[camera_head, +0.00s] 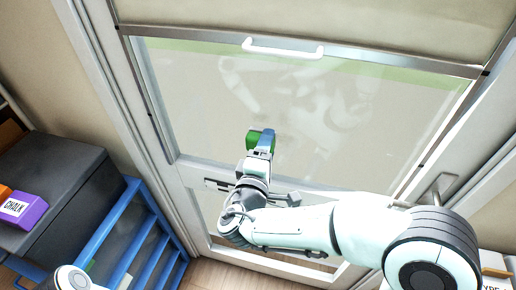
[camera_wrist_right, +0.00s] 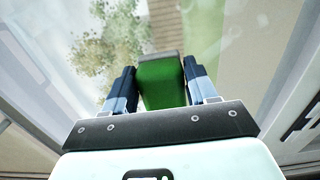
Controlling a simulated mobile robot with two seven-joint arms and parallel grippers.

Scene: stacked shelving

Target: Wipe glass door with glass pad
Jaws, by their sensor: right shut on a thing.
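The glass door (camera_head: 200,95) stands in front of me, with a clear pane in a pale frame and a white handle bar (camera_head: 283,48) at its top. The green glass pad (camera_head: 253,139) is at the lower middle of the pane. My right gripper (camera_head: 264,146) is shut on the pad, and its two fingers show on either side of the pad in the right wrist view (camera_wrist_right: 160,85). The pad is at or very close to the glass; I cannot tell if it touches. A small part of my left arm shows at the bottom left; its gripper is out of view.
A dark grey box (camera_head: 65,185) with a purple chalk box (camera_head: 22,209) on it stands at the left, beside a blue rack (camera_head: 135,235). A door lever (camera_head: 440,188) sticks out at the right. The pane above the pad is clear.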

